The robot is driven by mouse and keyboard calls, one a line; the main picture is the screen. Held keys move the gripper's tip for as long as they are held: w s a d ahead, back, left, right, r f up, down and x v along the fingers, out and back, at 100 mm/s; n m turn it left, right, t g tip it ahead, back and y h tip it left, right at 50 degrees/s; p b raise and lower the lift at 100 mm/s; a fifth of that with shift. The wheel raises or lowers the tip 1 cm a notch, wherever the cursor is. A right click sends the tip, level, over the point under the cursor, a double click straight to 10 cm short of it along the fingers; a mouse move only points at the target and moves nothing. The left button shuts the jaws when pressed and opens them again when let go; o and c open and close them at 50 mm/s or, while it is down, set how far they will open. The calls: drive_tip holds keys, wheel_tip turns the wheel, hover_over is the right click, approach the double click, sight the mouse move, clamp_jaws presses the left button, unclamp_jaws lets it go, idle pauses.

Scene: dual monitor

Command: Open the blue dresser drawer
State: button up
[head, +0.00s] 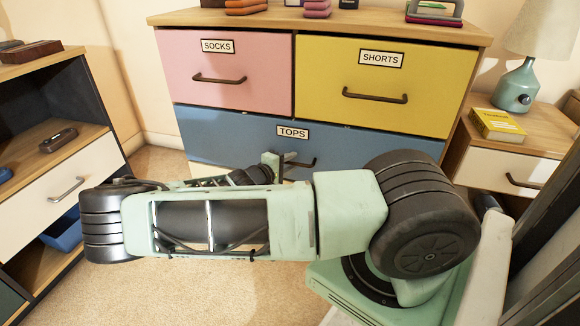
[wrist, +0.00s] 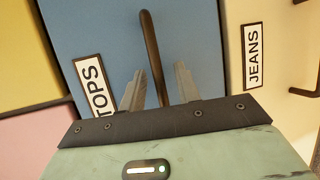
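The blue drawer (head: 220,128), labelled TOPS, is in the middle of the dresser in the head view and looks shut. Its dark bar handle (head: 308,164) is partly hidden by my arm. In the wrist view the blue front (wrist: 205,45) fills the middle, and the handle (wrist: 150,45) stands out from it. My gripper (wrist: 160,68) is open, with one finger on each side of the handle and gaps between. In the head view my gripper (head: 284,158) is at the handle, mostly hidden behind my arm.
Above are the pink SOCKS drawer (head: 180,65) and yellow SHORTS drawer (head: 420,100). A cream JEANS drawer (wrist: 262,90) adjoins the blue one. A shelf unit (head: 95,75) stands left; a nightstand (head: 490,165) with a lamp (head: 518,85) stands right. Carpet (head: 150,290) is clear in front.

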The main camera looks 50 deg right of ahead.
drive_tip(key=shift+d, duration=0.25)
clamp_jaws()
drive_tip(key=s+a+p, duration=0.3)
drive_tip(key=s+a, duration=0.1)
drive_tip(key=a, duration=0.5)
drive_tip(key=s+a+p, duration=0.2)
drive_tip(key=s+a, duration=0.2)
drive_tip(key=a, duration=0.6)
drive_tip(key=s+a+p, duration=0.3)
drive_tip(key=a, duration=0.6)
drive_tip(key=shift+s+a+p, duration=0.35)
drive_tip(key=shift+s+a, duration=0.05)
unclamp_jaws()
